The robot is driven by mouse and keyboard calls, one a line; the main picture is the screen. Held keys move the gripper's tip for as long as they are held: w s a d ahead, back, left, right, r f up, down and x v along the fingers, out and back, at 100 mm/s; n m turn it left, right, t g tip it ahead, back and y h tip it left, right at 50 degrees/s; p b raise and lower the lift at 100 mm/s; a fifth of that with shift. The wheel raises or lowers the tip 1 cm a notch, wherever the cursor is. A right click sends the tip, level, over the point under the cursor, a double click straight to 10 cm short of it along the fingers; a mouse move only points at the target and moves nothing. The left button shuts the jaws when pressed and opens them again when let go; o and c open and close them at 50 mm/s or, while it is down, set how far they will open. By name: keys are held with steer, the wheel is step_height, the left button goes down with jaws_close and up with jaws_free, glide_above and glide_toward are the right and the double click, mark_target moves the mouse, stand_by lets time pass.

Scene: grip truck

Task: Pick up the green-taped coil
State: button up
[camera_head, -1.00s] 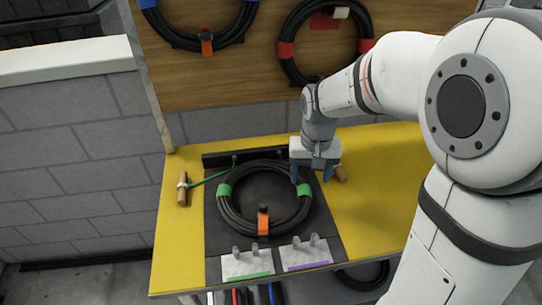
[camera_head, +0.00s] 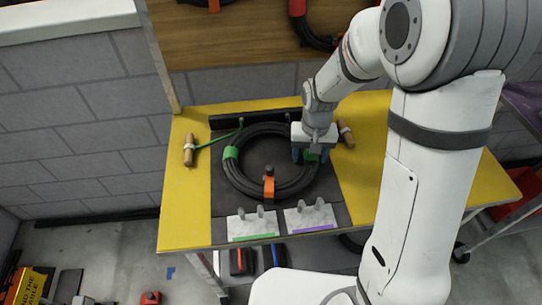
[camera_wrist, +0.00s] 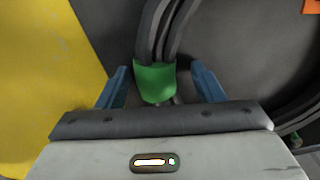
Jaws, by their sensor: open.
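The green-taped coil (camera_head: 236,178) is a black cable ring lying on a dark mat on the yellow table. It has green tape at its left and right sides and an orange clip (camera_head: 269,186) at its front. My gripper (camera_head: 311,155) is over the coil's right side, at the right green tape. In the wrist view my gripper (camera_wrist: 162,85) is open, with one blue finger on each side of the green tape (camera_wrist: 155,80). The fingers stand apart from the tape.
Wooden handles (camera_head: 189,150) lie left and right of the mat (camera_head: 225,215), the left one tied to a green cord. Two pale plates with pegs (camera_head: 252,224) stand at the front edge. A dark bar (camera_head: 225,121) runs along the back. Other coils hang on the wooden board behind.

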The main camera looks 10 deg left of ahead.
steer(key=shift+c, duration=0.5)
jaws_close()
steer(key=shift+w+r, duration=0.1)
